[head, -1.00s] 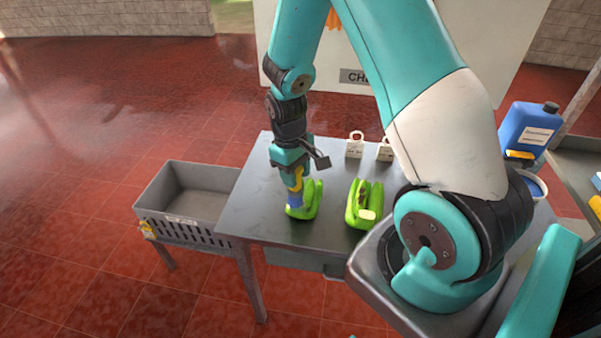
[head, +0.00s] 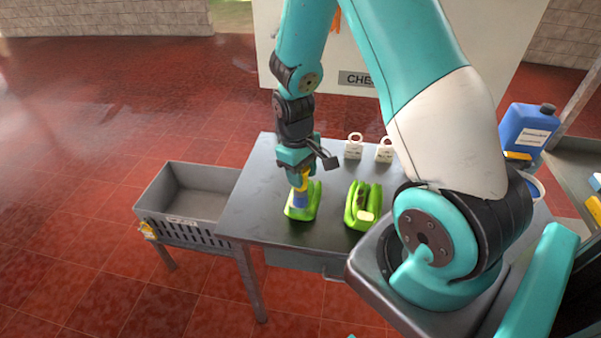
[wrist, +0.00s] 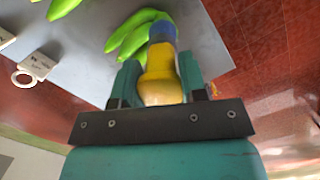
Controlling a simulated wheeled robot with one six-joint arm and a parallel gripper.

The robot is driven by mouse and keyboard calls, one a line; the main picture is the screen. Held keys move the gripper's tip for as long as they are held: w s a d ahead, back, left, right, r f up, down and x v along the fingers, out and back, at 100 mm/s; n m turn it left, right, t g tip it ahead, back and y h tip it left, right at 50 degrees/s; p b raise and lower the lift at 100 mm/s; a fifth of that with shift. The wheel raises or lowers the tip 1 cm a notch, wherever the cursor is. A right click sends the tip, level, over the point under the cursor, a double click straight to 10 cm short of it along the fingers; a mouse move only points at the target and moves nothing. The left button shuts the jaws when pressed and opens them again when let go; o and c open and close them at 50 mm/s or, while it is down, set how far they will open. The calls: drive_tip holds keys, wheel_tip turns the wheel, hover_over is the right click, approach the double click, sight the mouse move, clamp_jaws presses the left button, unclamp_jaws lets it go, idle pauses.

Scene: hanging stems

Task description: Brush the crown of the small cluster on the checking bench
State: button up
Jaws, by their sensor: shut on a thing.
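My gripper (head: 298,176) is shut on a brush with a yellow handle and a blue head; the brush (wrist: 162,75) also shows between the jaws in the wrist view. The brush head is down at the left green banana cluster (head: 302,208) on the grey checking bench (head: 262,210). It appears to touch or sit just above the crown; the exact contact is hidden. In the wrist view this cluster (wrist: 133,35) lies just beyond the brush. A second green cluster (head: 357,208) with a pale label and a dark patch lies to the right on the bench.
Two white tags (head: 353,147) stand at the bench's back edge. An empty grey crate (head: 185,192) is left of the bench. A blue jug (head: 528,130) stands at the right. A white board with a sign is behind the bench.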

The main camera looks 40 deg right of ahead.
wheel_tip(320, 180, up, 8)
drive_tip(key=p, duration=0.6)
drive_tip(key=shift+f, duration=0.1)
drive_tip(key=shift+f, duration=0.15)
drive_tip(key=shift+w+a+f+b, duration=0.1)
drive_tip(key=shift+w+f+b, duration=0.05)
drive_tip(key=shift+f+b, duration=1)
drive_tip(key=shift+w+a+f+b, duration=0.1)
drive_tip(key=shift+f+b, duration=0.75)
drive_tip(key=shift+f, duration=0.55)
drive_tip(key=shift+w+a+f+b, duration=0.1)
drive_tip(key=shift+w+f+b, duration=0.05)
drive_tip(key=shift+f+b, duration=1)
drive_tip(key=shift+f, duration=0.65)
drive_tip(key=shift+w, duration=0.1)
drive_tip(key=shift+w+a+r, duration=0.1)
drive_tip(key=shift+w+a, duration=0.2)
drive_tip(key=shift+w, duration=0.05)
drive_tip(key=shift+s+d, duration=0.1)
drive_tip(key=shift+s, duration=0.05)
